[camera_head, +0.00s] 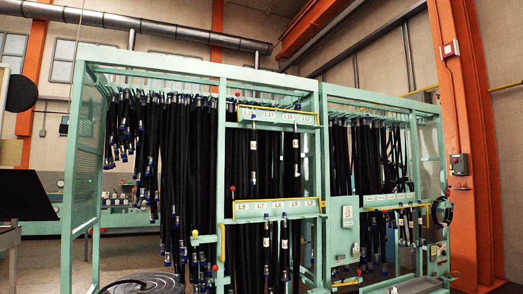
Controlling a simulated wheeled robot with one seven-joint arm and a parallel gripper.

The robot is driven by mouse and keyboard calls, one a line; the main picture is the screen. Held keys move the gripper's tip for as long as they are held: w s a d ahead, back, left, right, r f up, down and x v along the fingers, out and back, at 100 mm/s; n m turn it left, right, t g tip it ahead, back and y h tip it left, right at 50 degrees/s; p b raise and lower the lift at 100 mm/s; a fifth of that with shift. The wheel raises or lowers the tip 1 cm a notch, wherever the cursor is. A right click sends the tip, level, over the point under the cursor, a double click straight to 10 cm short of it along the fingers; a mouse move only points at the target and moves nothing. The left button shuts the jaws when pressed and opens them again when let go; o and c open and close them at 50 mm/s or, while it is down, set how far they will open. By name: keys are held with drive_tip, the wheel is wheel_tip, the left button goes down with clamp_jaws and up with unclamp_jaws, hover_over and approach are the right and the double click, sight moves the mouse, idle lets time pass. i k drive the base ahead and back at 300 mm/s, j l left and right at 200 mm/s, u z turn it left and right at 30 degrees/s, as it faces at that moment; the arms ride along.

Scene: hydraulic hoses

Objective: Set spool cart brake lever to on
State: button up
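I see no lever that I can clearly tell is the spool cart brake lever. A dark coil of hose (145,284) lies at the bottom edge, left of centre, cut off by the frame; I cannot tell whether it is on the spool cart. Small red knobs show on the rack: one at the lower centre (214,268) and one beside the lower label bar (232,189). What they belong to is too small to tell. My gripper is not in view.
A large mint-green rack (323,150) full of hanging black hoses (180,160) fills the middle. A control box (346,232) is on its front. An orange column (470,140) stands at the right. A black panel (25,200) is at the left edge. Some floor (125,255) shows at the lower left.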

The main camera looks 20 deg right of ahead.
sight(215, 268)
drive_tip(key=i+l, duration=0.55)
drive_tip(key=l, duration=0.15)
drive_tip(key=i+l, duration=0.55)
drive_tip(key=l, duration=0.15)
drive_tip(key=i+l, duration=0.5)
drive_tip(key=l, duration=0.2)
drive_tip(key=l+u, duration=0.25)
drive_tip(key=l, duration=1.05)
drive_tip(key=l+u, duration=0.25)
drive_tip(key=l, duration=1)
